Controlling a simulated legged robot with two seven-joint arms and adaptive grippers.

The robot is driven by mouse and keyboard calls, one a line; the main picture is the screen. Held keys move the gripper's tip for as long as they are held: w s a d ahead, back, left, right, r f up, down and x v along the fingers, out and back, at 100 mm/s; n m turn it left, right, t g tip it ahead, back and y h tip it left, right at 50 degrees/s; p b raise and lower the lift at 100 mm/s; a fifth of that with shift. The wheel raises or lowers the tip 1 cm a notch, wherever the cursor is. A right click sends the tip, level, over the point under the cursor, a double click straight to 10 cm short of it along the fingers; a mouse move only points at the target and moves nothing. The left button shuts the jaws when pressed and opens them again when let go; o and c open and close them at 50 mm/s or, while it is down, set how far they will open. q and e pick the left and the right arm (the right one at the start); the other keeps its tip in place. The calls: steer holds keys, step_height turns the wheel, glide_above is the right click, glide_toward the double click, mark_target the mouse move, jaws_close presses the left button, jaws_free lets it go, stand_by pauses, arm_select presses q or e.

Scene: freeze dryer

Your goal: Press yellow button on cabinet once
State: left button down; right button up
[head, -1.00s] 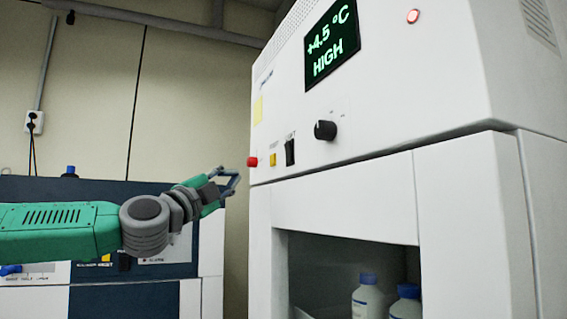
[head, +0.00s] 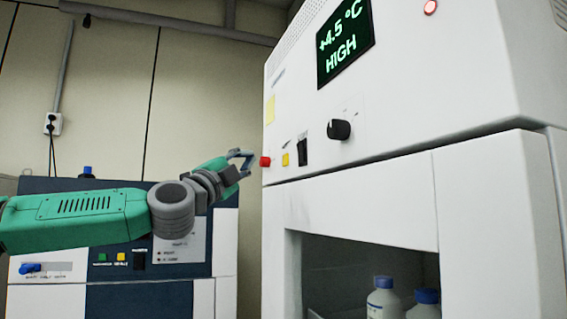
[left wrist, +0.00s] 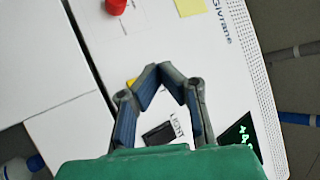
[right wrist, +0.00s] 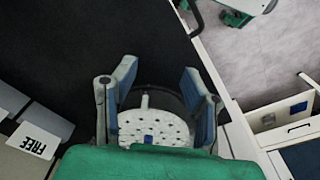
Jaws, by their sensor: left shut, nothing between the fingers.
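The yellow button (head: 285,159) is on the white cabinet's front panel (head: 390,105), between a red button (head: 265,161) and a black rocker switch (head: 303,152). My left gripper (head: 249,156) is shut and empty, just left of the red button in the head view. In the left wrist view its fingertips (left wrist: 160,70) meet in front of the panel and partly cover the yellow button (left wrist: 131,83). I cannot tell whether they touch the panel. My right gripper (right wrist: 158,85) shows only in the right wrist view; its fingers are apart and empty.
A black knob (head: 339,129) sticks out right of the switch. The display (head: 345,42) reads +4.5 °C HIGH. Bottles (head: 383,298) stand in the opening below. A blue-and-white machine (head: 225,245) with its own buttons stands behind my left arm.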

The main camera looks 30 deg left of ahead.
mark_target(285, 160)
steer(key=shift+d, duration=0.15)
steer(key=shift+r, duration=0.1)
arm_select(q)
steer(key=w+d, duration=0.1)
steer(key=w, duration=0.1)
steer(key=w+d, duration=0.2)
steer(key=shift+w, duration=0.1)
arm_select(e)
steer(key=shift+a, duration=0.2)
arm_select(q)
steer(key=shift+d, duration=0.2)
stand_by(0.9)
steer(key=shift+w+d+r, duration=0.1)
steer(key=shift+w+d, duration=0.15)
steer(key=shift+d, duration=0.1)
arm_select(e)
steer(key=shift+d, duration=0.1)
